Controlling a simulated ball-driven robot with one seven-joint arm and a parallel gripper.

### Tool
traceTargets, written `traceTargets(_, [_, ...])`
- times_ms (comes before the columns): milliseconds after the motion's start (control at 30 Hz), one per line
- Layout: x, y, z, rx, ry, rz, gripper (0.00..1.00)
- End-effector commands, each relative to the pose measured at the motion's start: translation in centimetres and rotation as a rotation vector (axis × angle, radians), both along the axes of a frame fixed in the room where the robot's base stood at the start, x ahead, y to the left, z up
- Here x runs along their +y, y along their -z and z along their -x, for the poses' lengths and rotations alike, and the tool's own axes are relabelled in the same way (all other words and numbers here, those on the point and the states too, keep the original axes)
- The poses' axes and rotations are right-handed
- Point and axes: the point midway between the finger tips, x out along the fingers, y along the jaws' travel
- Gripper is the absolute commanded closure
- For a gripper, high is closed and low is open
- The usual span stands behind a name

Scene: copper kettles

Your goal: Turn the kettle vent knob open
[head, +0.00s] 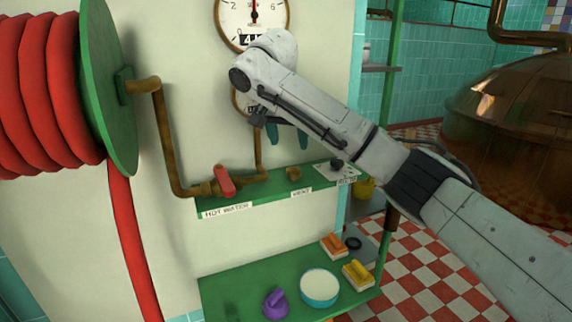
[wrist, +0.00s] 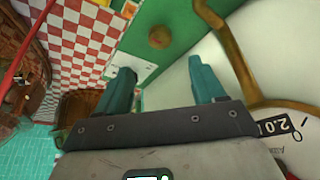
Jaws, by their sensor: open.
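The vent knob (head: 294,173) is a small round brown knob on the green shelf, just above a label that seems to read VENT (head: 301,192). In the wrist view the knob (wrist: 162,37) shows ahead of my fingertips, roughly midway between them. My gripper (head: 288,138) is above the knob in the head view, its teal fingers pointing down. My gripper (wrist: 162,75) is open and empty, apart from the knob. The large copper kettle (head: 515,110) stands at the far right.
A red-handled valve (head: 225,181) on a brown pipe sits left of the knob, over HOT WATER. A dark knob (head: 337,164) on a plate is to the right. Gauges (head: 252,14) hang above. A lower green shelf (head: 237,285) holds a bowl, brushes and a purple item.

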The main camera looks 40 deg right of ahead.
Motion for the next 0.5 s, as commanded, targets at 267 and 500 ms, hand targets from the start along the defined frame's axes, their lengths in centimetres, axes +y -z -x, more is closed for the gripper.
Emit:
traceTargets(267, [-1.5,4.2,-0.7,0.005,0.001,-0.001,0.31])
traceTargets(500, [-2.8,7.8,-1.4,0.003,0.001,-0.001,0.31])
